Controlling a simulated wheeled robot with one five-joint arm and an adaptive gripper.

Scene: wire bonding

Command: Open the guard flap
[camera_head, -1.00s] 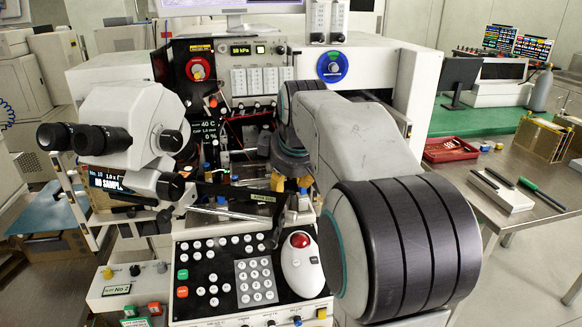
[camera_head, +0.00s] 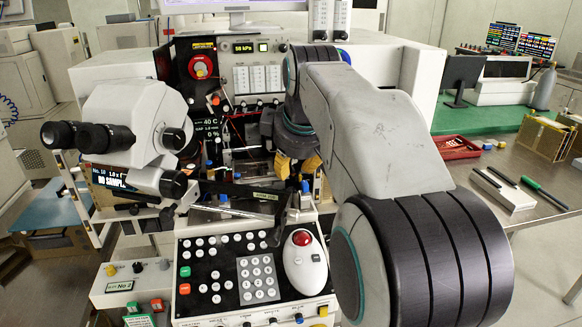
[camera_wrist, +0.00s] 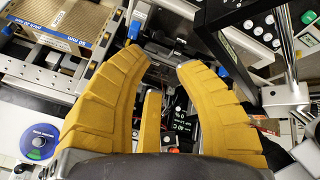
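What looks like the guard flap is a dark, thin panel with a pale green label (camera_head: 240,191), low across the front of the bonding machine, just above the keypad console. In the wrist view a dark panel with a similar label (camera_wrist: 241,44) lies at the upper right, beside the right finger. My gripper (camera_head: 298,164) is above and behind the flap's right end in the head view. In the wrist view my gripper (camera_wrist: 160,66) has its yellow fingers spread apart with nothing between them. I see no contact with the panel. My arm hides the machine's right side.
A microscope head (camera_head: 130,130) overhangs the machine's left front. In the wrist view a brown box (camera_wrist: 65,25) and a round disc (camera_wrist: 40,142) lie to the left. A side table (camera_head: 530,170) is at right.

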